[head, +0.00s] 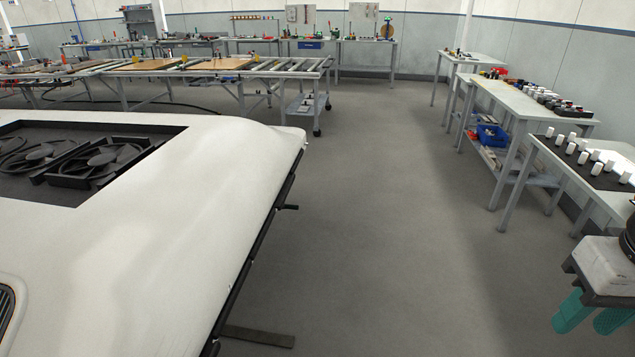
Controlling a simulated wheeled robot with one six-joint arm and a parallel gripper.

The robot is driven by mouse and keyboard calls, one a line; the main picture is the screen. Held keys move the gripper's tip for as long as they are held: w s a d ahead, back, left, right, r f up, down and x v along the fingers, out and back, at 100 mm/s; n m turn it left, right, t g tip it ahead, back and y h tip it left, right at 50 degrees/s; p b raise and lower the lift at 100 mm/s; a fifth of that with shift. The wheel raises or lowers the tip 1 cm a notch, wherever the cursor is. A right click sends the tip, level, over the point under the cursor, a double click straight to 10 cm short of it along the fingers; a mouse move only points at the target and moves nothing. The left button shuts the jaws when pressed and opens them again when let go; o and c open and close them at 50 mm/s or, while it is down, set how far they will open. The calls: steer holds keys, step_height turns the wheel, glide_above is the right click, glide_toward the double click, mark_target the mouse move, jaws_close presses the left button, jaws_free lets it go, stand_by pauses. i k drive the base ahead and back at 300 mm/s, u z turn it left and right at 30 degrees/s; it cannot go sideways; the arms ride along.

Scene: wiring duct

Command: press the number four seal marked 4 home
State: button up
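No seal marked 4 can be made out in the head view. My gripper (588,325) is at the lower right edge, partly cut off by the frame. It has a pale body and two teal fingers that point down. No object shows in the fingers, but the angle does not show whether they are open or shut. A large white vehicle-roof-like panel (215,215) fills the left, with dark fans (100,162) in a rectangular recess.
Open grey floor (400,220) lies between the panel and the right-hand benches. The nearest bench carries white cylinders (583,157) on a dark mat. A bench (520,98) behind it holds small parts. A long roller table (285,70) stands at the back left.

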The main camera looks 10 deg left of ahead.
mark_target(279, 204)
steer(key=i, duration=0.75)
steer(key=u, duration=0.55)
steer(key=i, duration=0.6)
steer(key=u, duration=0.35)
steer(key=k, duration=0.65)
steer(key=z, duration=0.45)
steer(key=i, duration=1.65)
steer(key=u, duration=0.7)
